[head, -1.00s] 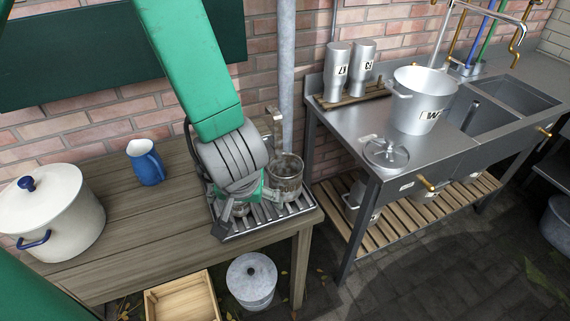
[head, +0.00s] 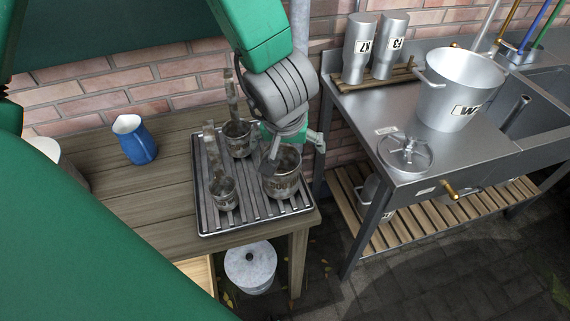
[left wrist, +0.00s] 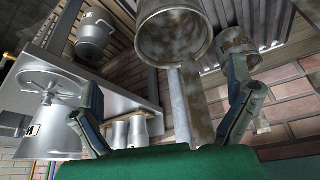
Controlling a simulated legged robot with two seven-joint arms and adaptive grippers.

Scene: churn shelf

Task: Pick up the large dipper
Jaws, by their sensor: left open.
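The large dipper (head: 283,184), a worn grey metal cup with lettering, stands on the slatted drain tray (head: 250,222) at its right side. My left gripper (head: 295,150) is open at its rim, one finger over the near-left edge, the other out to the right. In the head view the gripper hides the dipper's handle. In the left wrist view the large dipper (left wrist: 170,38) and its long flat handle (left wrist: 192,105) show between the two spread fingers (left wrist: 168,108). I cannot tell whether they touch. A small dipper (head: 223,192) and a middle-sized one (head: 238,138) stand to the left.
A blue jug (head: 136,140) stands left on the wooden table (head: 150,195). A steel sink bench (head: 400,115) stands right, with a pail (head: 455,90), a round lid (head: 407,154) and two canisters (head: 370,48). A brick wall is close behind. A lidded can (head: 249,268) stands below.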

